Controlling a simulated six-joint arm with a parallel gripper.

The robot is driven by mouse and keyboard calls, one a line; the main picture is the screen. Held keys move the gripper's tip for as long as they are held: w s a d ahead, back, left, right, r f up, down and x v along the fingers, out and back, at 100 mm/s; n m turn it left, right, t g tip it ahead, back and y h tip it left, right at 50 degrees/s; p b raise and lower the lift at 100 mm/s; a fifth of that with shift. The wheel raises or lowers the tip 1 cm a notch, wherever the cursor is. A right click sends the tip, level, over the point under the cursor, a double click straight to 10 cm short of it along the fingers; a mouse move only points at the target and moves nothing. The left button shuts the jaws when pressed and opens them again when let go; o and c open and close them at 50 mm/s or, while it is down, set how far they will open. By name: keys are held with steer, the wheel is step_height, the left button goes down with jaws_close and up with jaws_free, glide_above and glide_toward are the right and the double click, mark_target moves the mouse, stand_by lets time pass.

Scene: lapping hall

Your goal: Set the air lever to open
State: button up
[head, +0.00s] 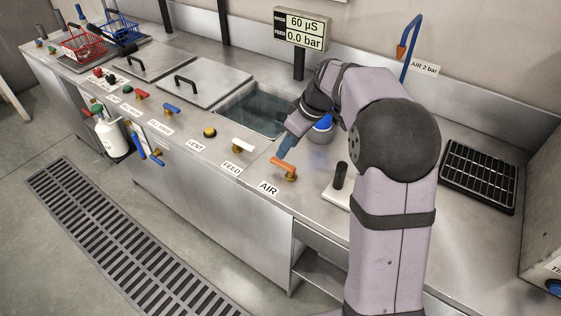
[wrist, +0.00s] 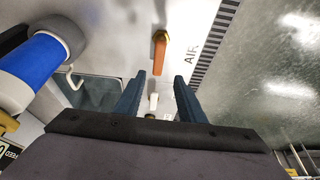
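The air lever (head: 283,166) has an orange handle on a brass valve body, behind the AIR label (head: 268,188) on the counter's front strip. In the head view its handle lies roughly along the counter edge, like the white feed lever (head: 243,145). My gripper (head: 285,146) is just behind and above the air lever. The wrist view shows two blue fingers (wrist: 159,74) apart with nothing between them. The orange handle (wrist: 161,57) lies beyond the fingertips there, and I see no contact.
A display (head: 301,31) reads 60 µS and 0.0 bar. A blue-and-white cylinder (wrist: 32,70) stands close to my gripper. A black-handled block (head: 340,182) is right of the lever. An open water tank (head: 255,108) lies left of my arm.

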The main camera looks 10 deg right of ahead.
mark_target(278, 160)
steer(key=shift+w, duration=0.3)
steer(key=shift+p+x, duration=0.5)
steer(key=shift+x, duration=3.1)
jaws_close()
